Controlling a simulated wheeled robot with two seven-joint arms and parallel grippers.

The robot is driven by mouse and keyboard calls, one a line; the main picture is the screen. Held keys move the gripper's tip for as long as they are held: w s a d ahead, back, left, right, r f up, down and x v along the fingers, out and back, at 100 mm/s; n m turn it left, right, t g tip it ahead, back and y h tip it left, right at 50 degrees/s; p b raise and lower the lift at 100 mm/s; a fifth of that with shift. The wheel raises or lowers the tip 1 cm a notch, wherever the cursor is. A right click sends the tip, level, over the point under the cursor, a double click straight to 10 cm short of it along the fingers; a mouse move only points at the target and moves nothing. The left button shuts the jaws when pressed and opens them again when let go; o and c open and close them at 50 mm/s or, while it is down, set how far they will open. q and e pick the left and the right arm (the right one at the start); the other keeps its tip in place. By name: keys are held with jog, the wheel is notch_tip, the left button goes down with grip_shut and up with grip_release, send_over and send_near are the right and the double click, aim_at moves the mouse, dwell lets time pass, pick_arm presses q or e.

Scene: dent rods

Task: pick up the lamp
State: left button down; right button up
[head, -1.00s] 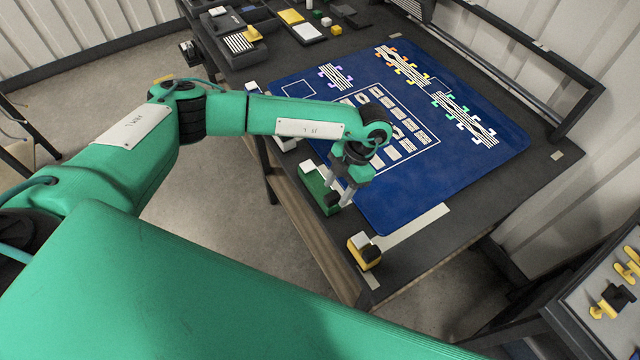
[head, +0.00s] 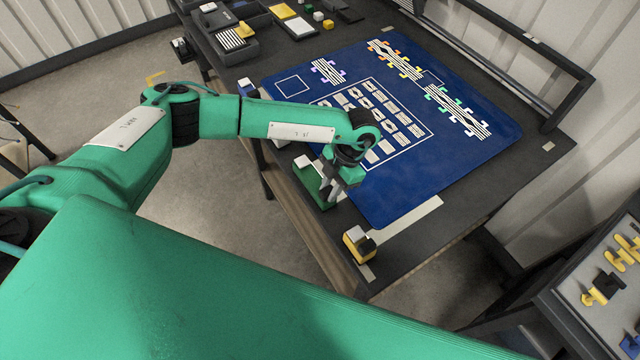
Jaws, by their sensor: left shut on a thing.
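My left gripper (head: 330,193) reaches down at the near-left edge of the table, beside the blue mat. My right gripper is not in view.
The blue mat (head: 420,185) with printed markings covers much of the dark table (head: 395,253). A yellow block with white and black parts (head: 359,244) stands near the front corner. Trays and small blocks crowd the far end. A side bench (head: 575,298) holds yellow parts.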

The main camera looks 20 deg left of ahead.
pick_arm(q)
jog(key=shift+r, duration=0.1)
jog(key=shift+r+b, duration=0.3)
jog(key=shift+r, duration=0.2)
notch_tip(320, 180, up, 19)
jog(key=b, duration=0.5)
jog(key=shift+b, duration=0.35)
jog(key=shift+f, duration=0.1)
